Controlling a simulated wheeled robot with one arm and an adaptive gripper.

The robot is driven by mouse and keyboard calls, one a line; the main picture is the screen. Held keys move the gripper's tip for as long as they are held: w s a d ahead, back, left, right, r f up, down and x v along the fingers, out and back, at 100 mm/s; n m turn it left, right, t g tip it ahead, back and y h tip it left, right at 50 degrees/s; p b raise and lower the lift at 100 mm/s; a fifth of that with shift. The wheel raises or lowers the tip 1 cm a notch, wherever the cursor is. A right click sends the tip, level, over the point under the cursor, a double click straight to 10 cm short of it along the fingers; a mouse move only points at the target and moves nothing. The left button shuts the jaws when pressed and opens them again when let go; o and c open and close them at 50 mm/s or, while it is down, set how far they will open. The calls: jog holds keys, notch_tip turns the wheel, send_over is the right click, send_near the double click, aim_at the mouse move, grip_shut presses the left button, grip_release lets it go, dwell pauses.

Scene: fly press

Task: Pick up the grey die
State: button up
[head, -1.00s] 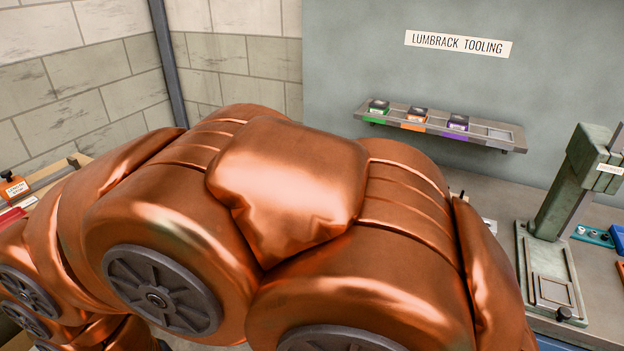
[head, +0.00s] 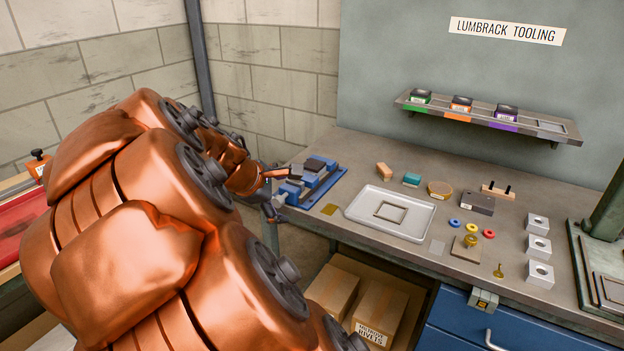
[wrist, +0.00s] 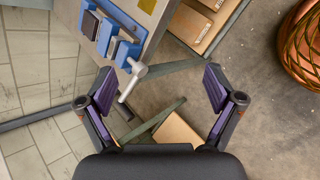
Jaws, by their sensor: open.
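Another dark block (head: 315,164) sits in a blue vise (head: 310,184) at the bench's left end. I cannot tell which of these, if either, is the grey die. My gripper (head: 272,204) is beside the vise, off the bench's left end, partly hidden by my arm. In the wrist view my gripper (wrist: 159,90) has its purple-padded fingers wide apart with nothing between them. The vise (wrist: 108,35) shows beyond them at upper left, with its pale handle (wrist: 132,80) pointing toward the gripper.
A wall shelf (head: 560,138) holds three dark dies with green, orange and purple labels; its rightmost slot is empty. A white tray (head: 365,222), coloured rings and metal blocks (head: 538,248) crowd the bench. Cardboard boxes (head: 380,310) stand below. A press (head: 600,270) is at right.

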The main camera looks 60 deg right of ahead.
jog(key=w+d+f+n+h+b, duration=0.1)
jog(key=w+d+n+h+b, duration=0.15)
jog(key=d, duration=0.35)
jog(key=w+d+f+n+h+b, duration=0.1)
jog(key=w+d+n, duration=0.25)
jog(key=d, duration=0.25)
jog(key=n+t+h+b, duration=0.1)
jog(key=n+h+b, duration=0.1)
jog(key=n, duration=0.5)
send_near(311, 165)
jog(key=shift+w+d+y, duration=0.1)
jog(key=shift+d+y, duration=0.15)
jog(key=shift+d, duration=0.25)
jog(key=shift+m, duration=0.3)
jog(key=shift+x, duration=3.7)
jog(key=shift+s, duration=0.25)
grip_shut()
